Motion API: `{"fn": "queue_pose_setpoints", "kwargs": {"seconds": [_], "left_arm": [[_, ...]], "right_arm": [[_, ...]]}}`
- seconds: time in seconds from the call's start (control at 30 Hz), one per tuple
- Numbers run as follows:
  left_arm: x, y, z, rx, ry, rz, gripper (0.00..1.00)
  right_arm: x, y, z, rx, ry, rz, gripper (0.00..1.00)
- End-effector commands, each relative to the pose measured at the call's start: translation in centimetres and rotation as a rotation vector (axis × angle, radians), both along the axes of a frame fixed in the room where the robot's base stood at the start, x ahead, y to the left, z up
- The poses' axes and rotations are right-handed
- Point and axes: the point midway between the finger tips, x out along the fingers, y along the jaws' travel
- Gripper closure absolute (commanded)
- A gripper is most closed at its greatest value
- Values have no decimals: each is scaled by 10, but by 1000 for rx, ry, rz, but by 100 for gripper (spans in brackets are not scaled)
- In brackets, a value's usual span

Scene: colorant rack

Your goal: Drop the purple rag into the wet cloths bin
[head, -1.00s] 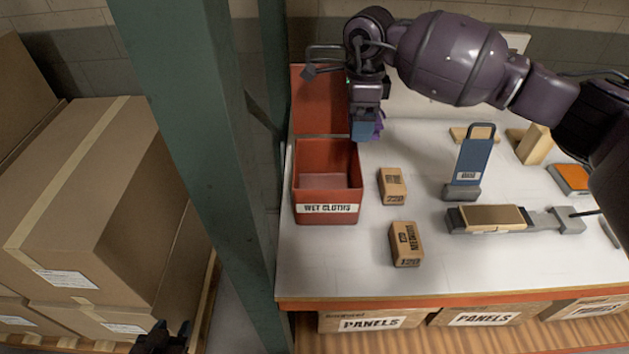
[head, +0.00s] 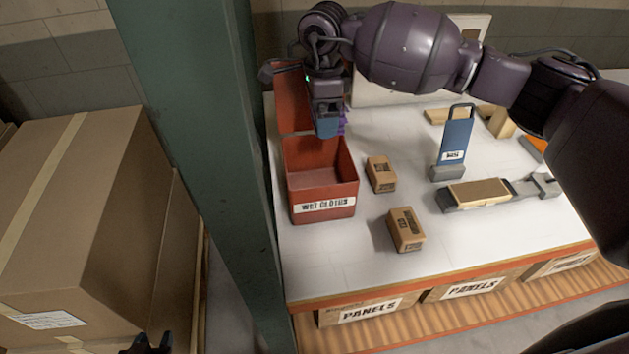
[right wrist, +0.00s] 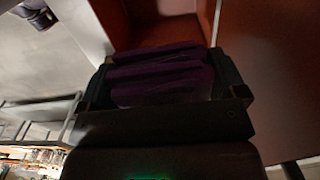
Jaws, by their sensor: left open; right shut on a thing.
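The wet cloths bin (head: 322,200) is an open red box with a white label and a raised lid behind it, at the left of the white bench. My right gripper (head: 328,128) is above the back part of the bin opening, shut on the purple rag (head: 342,122). In the right wrist view the purple rag (right wrist: 160,75) is folded between the fingers, with red bin walls around it. Part of the rag is hidden by the fingers. My left gripper (head: 152,343) shows only at the bottom edge, low and away from the bench, open.
Two small brown blocks (head: 381,174) (head: 406,229) stand right of the bin.

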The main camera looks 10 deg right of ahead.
Motion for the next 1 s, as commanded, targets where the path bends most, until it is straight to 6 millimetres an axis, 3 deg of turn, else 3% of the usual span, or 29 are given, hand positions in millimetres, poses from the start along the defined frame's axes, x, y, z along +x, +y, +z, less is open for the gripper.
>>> {"fn": "queue_pose_setpoints", "kwargs": {"seconds": [0.5,0.87,0.9,1.0], "left_arm": [[3,-1,-10,-2,-9,-1,57],[6,-2,-8,-2,-15,-3,57],[6,-2,-8,-2,-16,-3,57],[6,-2,-8,-2,-16,-3,57]], "right_arm": [[0,0,-50,1,2,-2,36],[0,0,-55,0,0,-1,36],[0,0,-55,0,1,-1,7],[0,0,-55,0,1,-1,0]]}}
